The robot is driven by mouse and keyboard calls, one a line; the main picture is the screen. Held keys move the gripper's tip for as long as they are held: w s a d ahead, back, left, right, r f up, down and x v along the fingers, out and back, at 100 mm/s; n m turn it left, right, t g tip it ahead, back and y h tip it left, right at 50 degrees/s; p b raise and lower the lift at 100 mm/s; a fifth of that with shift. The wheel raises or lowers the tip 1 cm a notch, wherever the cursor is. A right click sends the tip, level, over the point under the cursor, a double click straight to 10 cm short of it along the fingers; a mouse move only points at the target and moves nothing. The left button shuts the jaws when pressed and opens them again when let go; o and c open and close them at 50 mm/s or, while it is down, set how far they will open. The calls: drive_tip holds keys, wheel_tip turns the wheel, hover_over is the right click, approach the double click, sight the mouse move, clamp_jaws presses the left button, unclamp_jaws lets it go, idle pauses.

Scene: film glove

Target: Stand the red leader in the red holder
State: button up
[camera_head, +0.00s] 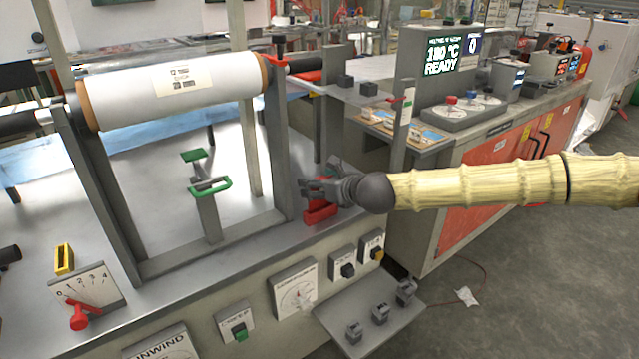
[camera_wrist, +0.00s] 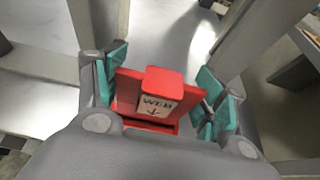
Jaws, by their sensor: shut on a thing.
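My gripper (camera_head: 322,187) is at the right end of the metal frame, low over the machine's deck. It is shut on the red leader (camera_wrist: 162,82), a red piece with a pale "WEB" label and a down arrow. The leader sits between the teal finger pads in the wrist view. The red holder (camera_head: 320,213) is a small red block on the deck, directly below my gripper. A red strip (camera_wrist: 150,126) shows below the leader in the wrist view, perhaps the holder. I cannot tell whether the leader touches or enters the holder; my fingers hide much of it.
A white roll (camera_head: 170,90) lies across the frame, and a frame post (camera_head: 280,150) stands just left of my gripper. A green-ended stand (camera_head: 208,190) is inside the frame. A red-handled lever (camera_head: 79,315) and a yellow holder (camera_head: 63,259) are at front left.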

drive_tip(key=shift+f+b, duration=1.35)
drive_tip(key=shift+f, duration=0.4)
drive_tip(key=o, duration=1.1)
drive_tip(key=v, duration=1.2)
